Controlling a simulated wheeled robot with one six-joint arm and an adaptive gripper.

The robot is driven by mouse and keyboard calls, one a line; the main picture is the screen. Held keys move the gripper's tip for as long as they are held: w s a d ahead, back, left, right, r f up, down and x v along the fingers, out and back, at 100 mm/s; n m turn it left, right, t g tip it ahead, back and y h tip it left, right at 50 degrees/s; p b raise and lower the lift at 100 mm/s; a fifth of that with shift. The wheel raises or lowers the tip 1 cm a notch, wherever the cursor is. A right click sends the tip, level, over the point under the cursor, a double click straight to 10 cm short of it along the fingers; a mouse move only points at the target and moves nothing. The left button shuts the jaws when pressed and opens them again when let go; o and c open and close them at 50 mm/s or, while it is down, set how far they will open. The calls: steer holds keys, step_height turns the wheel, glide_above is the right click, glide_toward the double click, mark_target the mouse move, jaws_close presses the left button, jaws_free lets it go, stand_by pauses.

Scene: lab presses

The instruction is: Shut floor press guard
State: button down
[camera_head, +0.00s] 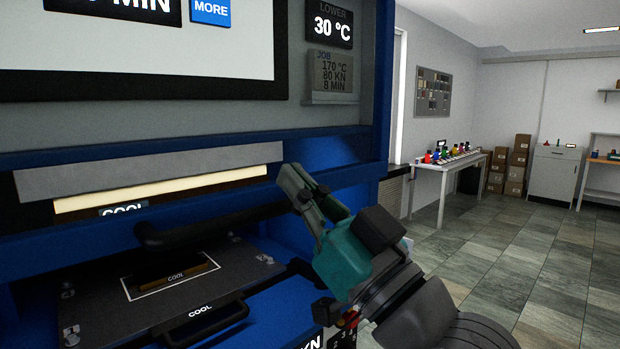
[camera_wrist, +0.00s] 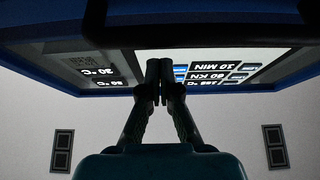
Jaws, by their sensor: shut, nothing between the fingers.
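The floor press (camera_head: 380,80) is a large blue machine that fills the left of the head view. Its guard seems to be the blue-framed pane whose lower rail (camera_head: 190,147) crosses above the open work space; how far up it stands is hard to tell. A black bar handle (camera_head: 200,229) runs across the front, and a black bar also shows in the wrist view (camera_wrist: 200,27). My gripper (camera_head: 291,182) is shut and empty near the right end of the handle. Its fingertips (camera_wrist: 163,82) appear apart from the bar; contact is unclear in the head view.
Inside the press, a dark plate (camera_head: 95,285) marked COOL has a small front handle (camera_head: 205,322). Display panels (camera_head: 332,25) sit above. At right are a white table (camera_head: 450,165) with colourful items, stacked boxes (camera_head: 518,165) and open tiled floor (camera_head: 510,240).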

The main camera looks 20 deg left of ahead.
steer(key=shift+a+f, duration=0.2)
steer(key=shift+f, duration=0.75)
step_height(320, 180, down, 27)
steer(key=shift+f, duration=0.15)
stand_by(0.4)
